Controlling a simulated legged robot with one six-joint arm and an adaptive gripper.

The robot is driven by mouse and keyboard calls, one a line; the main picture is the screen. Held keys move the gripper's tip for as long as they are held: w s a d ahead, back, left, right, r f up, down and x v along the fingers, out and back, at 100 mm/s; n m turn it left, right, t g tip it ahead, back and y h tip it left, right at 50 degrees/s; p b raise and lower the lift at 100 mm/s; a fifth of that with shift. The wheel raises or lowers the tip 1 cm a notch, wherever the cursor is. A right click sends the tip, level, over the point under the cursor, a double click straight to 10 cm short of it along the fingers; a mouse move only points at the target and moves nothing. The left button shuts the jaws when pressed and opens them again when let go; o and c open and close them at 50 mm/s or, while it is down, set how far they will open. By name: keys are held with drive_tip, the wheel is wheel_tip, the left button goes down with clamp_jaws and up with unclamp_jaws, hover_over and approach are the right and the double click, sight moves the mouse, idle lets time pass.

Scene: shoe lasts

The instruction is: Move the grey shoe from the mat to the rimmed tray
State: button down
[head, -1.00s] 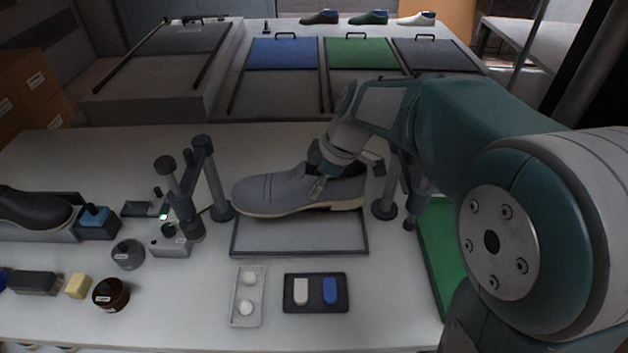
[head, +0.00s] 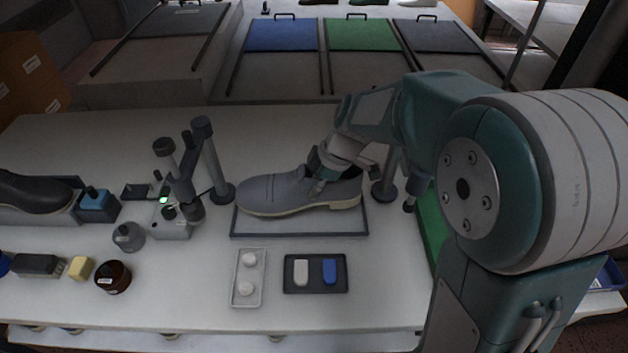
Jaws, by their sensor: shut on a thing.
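The grey shoe (head: 285,193) lies level in the head view, toe to the left, with a pale sole. It is over the rimmed tray (head: 300,234), a grey tray with a thin dark rim at the middle of the white table, and hides most of its floor. The sole looks at or just above the tray floor; I cannot tell whether it touches. My gripper (head: 321,180) comes down from the upper right and is shut on the shoe at its opening. A green mat (head: 431,232) lies at the right, mostly hidden by my arm.
Dark posts (head: 214,165) stand close left of the tray, with another post (head: 384,185) close right. A white dish (head: 248,278) and a dark tray with two blocks (head: 315,287) lie in front. A black shoe (head: 32,193) and small jars are at the left.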

sight(328, 184)
drive_tip(key=shift+f, duration=2.75)
drive_tip(key=shift+f, duration=0.1)
drive_tip(key=c, duration=0.6)
unclamp_jaws()
drive_tip(key=shift+o, duration=0.2)
drive_tip(key=v, duration=0.7)
